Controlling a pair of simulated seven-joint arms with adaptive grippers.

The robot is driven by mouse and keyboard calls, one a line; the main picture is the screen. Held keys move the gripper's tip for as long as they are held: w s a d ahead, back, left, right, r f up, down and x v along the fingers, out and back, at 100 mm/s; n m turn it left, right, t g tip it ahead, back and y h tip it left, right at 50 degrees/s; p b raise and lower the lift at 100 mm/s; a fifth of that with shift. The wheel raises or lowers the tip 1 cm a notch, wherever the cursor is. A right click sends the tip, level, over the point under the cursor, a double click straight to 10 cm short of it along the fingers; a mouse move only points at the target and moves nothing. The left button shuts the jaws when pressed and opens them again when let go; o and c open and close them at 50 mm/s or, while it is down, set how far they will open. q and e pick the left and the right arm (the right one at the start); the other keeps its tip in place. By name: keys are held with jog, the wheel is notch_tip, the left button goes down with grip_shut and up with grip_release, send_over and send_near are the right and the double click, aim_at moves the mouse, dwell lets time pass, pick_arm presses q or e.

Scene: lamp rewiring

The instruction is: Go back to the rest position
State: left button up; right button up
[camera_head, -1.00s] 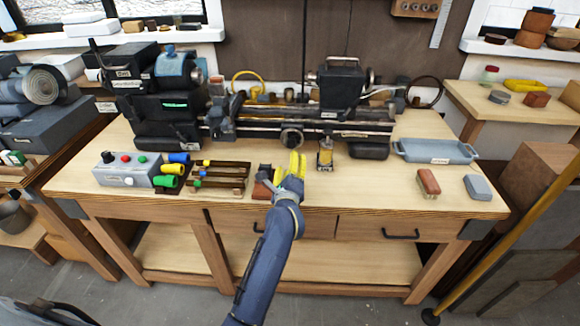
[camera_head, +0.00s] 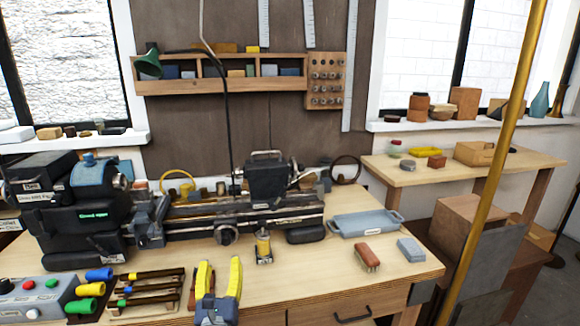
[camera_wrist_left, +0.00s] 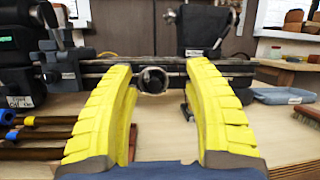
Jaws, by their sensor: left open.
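My left gripper (camera_head: 219,266) is low in the head view, over the front edge of the workbench (camera_head: 400,270). Its two yellow fingers are spread and point toward the lathe (camera_head: 255,210). In the left wrist view the fingers (camera_wrist_left: 160,72) stand wide apart with nothing held between them. The lathe's dark bed and a round knob (camera_wrist_left: 153,80) show beyond the gap. A small reddish-brown object is partly hidden behind the left finger in the head view. My right gripper is not in view.
Left of the gripper are a tray of dark tools (camera_head: 150,288) and a grey button box (camera_head: 35,298). A small yellow-bodied bottle (camera_head: 264,247) stands just behind it. A brush (camera_head: 367,258), a grey block (camera_head: 411,249) and a blue-grey tray (camera_head: 365,223) lie right. Bare wood lies between.

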pick_arm(q)
jog(key=s+d+f+m+g+h, duration=0.25)
jog(key=s+m+h, duration=0.2)
jog(key=m, duration=0.65)
jog(key=s+d+f+m+g+h, duration=0.25)
jog(key=s+d+f+m, duration=0.2)
jog(key=m, duration=0.55)
jog(key=s+d+f+m+g+h, duration=0.1)
jog(key=s+d+f+m+h, duration=0.3)
jog(key=m, duration=0.7)
jog(key=s+a+f+m+g+y, duration=0.5)
jog(key=s+a+f+m+y, duration=0.1)
jog(key=s+a+f+m, duration=0.4)
jog(key=s+a+f+m+g+y, duration=0.2)
jog(key=s+a+m+g+y, duration=0.2)
jog(key=s+a+y, duration=0.55)
jog(key=s+d+f+g+h, duration=0.1)
jog(key=s+f+h, duration=0.15)
jog(key=f, duration=1.35)
jog(key=s+d+f+g+h, duration=0.1)
jog(key=s+f+h, duration=0.15)
jog(key=f, duration=1.45)
jog(key=s+f+n+g+h, duration=0.2)
jog(key=s+f+n+g, duration=0.1)
jog(key=s+f, duration=1.6)
jog(key=shift+s, duration=0.75)
